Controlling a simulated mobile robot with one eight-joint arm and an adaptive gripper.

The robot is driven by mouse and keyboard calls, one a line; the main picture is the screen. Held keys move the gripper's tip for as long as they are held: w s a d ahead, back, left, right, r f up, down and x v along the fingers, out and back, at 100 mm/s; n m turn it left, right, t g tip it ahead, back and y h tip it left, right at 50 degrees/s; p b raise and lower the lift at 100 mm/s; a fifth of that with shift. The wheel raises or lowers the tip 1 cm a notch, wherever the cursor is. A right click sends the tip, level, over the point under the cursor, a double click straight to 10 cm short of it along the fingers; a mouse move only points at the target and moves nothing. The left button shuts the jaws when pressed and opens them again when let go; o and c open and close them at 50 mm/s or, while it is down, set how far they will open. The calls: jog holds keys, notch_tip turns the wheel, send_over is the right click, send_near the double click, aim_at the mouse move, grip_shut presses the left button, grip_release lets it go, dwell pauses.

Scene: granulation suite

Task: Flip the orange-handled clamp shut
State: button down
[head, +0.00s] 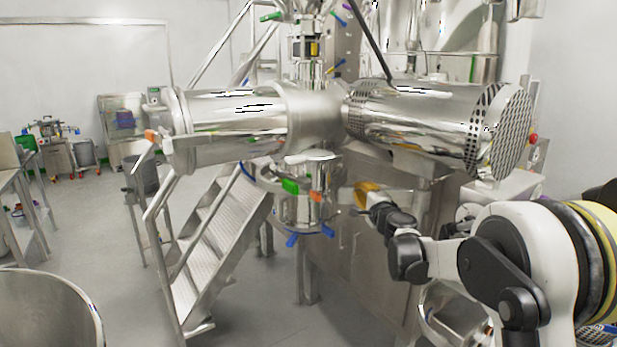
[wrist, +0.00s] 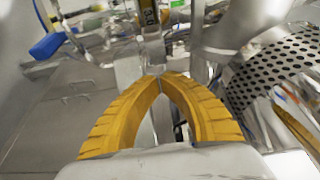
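Two orange handles show in the head view. One orange handle (head: 316,197) is on the vessel's lower outlet, beside a green handle (head: 291,186). The other orange handle (head: 152,136) is at the far left end of the horizontal steel cylinder. I cannot tell from here how far either clamp is open. My gripper (head: 362,188) is to the right of the lower orange handle, apart from it. In the wrist view my gripper's yellow fingers (wrist: 160,77) meet at the tips with nothing visible between them. No orange handle is clear in that view.
Blue handles (head: 292,239) hang under the outlet. The steel cylinder (head: 240,120) and the perforated guard (head: 430,125) overhang the area. Metal stairs (head: 215,245) stand to the left. A blue handle (wrist: 47,46) shows in the wrist view. Floor is clear at front centre.

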jog(key=w+d, duration=0.5)
jog(key=shift+w, duration=0.3)
dwell(0.6)
jog(key=w+d+p, duration=0.2)
jog(key=w+d, duration=0.2)
jog(key=w, duration=0.4)
jog(key=shift+w+r, duration=0.15)
jog(key=shift+w, duration=0.2)
dwell(0.9)
jog(key=shift+r, duration=0.15)
dwell(0.3)
